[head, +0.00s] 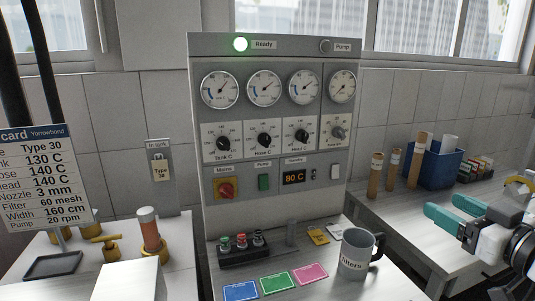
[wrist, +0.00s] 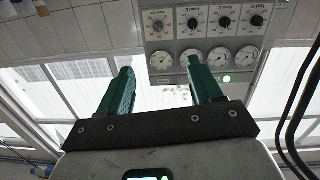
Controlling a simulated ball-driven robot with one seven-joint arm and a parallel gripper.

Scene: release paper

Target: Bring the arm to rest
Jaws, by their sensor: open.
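My arm enters the head view at the right edge, over the right-hand table. My gripper (head: 450,228) has teal fingers that point left and stand apart, with nothing seen between them. In the wrist view my gripper (wrist: 162,85) shows both teal fingers spread wide and empty. The wrist view is upside down, with the grey control panel (wrist: 200,40) beyond the fingers. The gripper touches nothing that I can see.
The control panel (head: 272,130) has a green Ready lamp (head: 240,44). A grey mug (head: 357,254) stands on the bench in front, left of my gripper. A blue bin (head: 435,165) and brown tubes (head: 375,175) stand on the right table (head: 385,207). A card (head: 35,178) stands at left.

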